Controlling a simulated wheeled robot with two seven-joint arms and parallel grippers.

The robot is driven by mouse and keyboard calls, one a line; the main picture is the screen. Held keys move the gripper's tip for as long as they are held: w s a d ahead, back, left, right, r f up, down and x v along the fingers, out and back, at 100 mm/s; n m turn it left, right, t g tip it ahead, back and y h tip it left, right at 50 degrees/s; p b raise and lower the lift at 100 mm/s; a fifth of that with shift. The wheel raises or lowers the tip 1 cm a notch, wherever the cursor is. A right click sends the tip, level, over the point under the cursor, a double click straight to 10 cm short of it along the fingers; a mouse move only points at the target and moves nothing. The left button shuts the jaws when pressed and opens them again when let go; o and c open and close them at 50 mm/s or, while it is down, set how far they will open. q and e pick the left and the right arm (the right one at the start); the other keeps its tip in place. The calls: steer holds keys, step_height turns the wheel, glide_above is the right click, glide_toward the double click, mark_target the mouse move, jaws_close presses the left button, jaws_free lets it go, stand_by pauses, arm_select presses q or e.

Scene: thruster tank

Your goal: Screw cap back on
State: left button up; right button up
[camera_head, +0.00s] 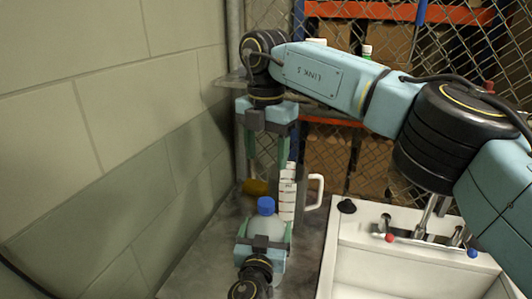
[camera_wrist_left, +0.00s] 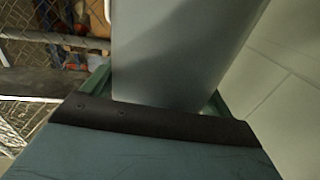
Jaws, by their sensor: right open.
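A pale translucent bottle (camera_head: 265,229) stands between the fingers of my left gripper (camera_head: 265,232) in the head view, low centre. My left gripper looks shut on its sides. A grey, smooth surface that looks like the bottle (camera_wrist_left: 180,50) fills the space between the fingers in the left wrist view. A blue cap (camera_head: 266,205) sits upright at the bottle's top. Whether it is threaded tight cannot be told. My right gripper (camera_head: 267,168) points down above the cap, fingers apart and empty, with a gap between them and the cap.
A white marked jug with a handle (camera_head: 287,195) stands just behind and right of the bottle. A yellow object (camera_head: 255,187) lies behind it. A block wall (camera_head: 110,130) bounds the left.

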arm_select(q)
steer(key=shift+o, duration=1.2)
steer(key=s+a+b, duration=0.1)
steer(key=s+a, duration=0.1)
steer(key=s, duration=1.1)
steer(key=shift+s, duration=0.15)
steer(key=shift+a, duration=0.1)
